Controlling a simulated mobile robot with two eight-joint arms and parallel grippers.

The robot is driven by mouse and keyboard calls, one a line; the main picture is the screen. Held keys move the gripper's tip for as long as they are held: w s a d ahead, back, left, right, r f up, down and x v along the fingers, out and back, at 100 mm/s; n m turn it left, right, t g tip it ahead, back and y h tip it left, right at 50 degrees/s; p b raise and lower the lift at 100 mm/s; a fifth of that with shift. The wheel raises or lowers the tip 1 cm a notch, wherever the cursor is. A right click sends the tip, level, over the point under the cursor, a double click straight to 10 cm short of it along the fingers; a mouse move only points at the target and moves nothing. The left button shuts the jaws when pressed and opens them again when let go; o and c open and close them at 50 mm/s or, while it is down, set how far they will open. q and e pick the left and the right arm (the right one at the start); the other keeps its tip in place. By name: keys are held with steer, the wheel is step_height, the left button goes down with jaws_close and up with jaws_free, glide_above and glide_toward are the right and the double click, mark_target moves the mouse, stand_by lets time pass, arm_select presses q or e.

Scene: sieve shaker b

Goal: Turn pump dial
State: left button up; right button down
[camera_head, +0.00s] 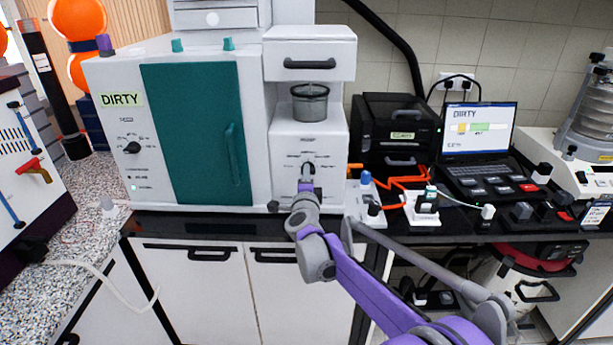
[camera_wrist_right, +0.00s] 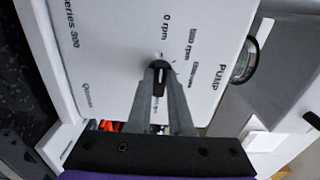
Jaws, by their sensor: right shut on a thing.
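The pump dial (camera_head: 308,168) is a small dark knob on the front of the white pump unit (camera_head: 335,135). In the right wrist view the black dial (camera_wrist_right: 159,84) sits on a white panel (camera_wrist_right: 115,55) with PUMP, 0 rpm and other rpm labels around it. My right gripper (camera_head: 306,182) reaches the panel from the front. In the wrist view its grey fingers (camera_wrist_right: 160,72) are closed on both sides of the dial. They partly hide it and some labels below it, so its exact setting is hard to read. My left gripper is not in view.
A white cabinet with a teal door (camera_head: 190,130) and a DIRTY label stands left of the pump unit. A glass cup (camera_head: 310,103) sits above the dial. To the right are a black box (camera_head: 395,125), orange cables, switches and a laptop (camera_head: 478,135).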

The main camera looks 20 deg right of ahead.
steer(key=c, duration=0.8)
jaws_free()
steer(key=b+v, duration=0.1)
steer(key=v, duration=0.9)
steer(key=shift+s, duration=0.4)
